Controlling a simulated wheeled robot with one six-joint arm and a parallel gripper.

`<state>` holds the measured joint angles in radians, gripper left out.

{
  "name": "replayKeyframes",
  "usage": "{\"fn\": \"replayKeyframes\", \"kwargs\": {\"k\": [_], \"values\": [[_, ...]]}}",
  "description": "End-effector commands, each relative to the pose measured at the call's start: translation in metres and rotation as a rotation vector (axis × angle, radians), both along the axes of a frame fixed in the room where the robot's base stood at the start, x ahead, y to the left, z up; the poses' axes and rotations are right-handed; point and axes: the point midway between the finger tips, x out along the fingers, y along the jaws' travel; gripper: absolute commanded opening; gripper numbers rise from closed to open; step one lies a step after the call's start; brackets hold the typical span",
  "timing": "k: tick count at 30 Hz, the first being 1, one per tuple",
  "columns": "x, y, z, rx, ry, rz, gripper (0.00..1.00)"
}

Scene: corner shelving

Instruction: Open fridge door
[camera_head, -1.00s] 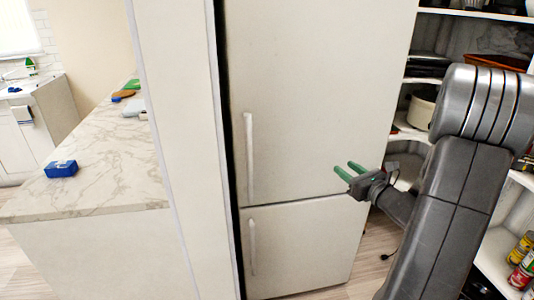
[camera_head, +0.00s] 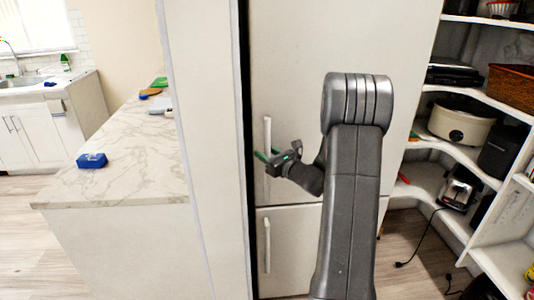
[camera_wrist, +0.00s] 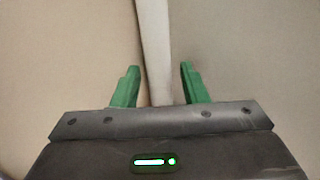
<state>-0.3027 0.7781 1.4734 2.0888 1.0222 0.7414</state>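The white fridge has a shut upper door (camera_head: 310,50) and a shut lower door (camera_head: 300,240). The upper door has a vertical handle (camera_head: 267,132) near its left edge. My gripper (camera_head: 265,156) is at the lower part of that handle. In the wrist view, the handle (camera_wrist: 154,45) runs between the two green fingers of my gripper (camera_wrist: 158,82). The fingers stand apart, with clear gaps on both sides of the handle. My arm hides part of the doors in the head view.
A marble-topped counter (camera_head: 130,165) with a blue box (camera_head: 92,160) stands to the left, beyond a white panel (camera_head: 205,150). Bare floor shows at the lower left.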

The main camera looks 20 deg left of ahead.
Motion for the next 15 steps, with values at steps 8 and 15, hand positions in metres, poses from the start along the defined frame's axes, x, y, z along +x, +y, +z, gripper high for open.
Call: {"fn": "replayKeyframes", "kwargs": {"k": [8,15], "values": [[-0.0001,-0.0003,0.0000,0.000,0.000,0.000,0.14],[-0.0002,-0.0005,0.0000,0.000,0.000,0.000,0.00]]}}
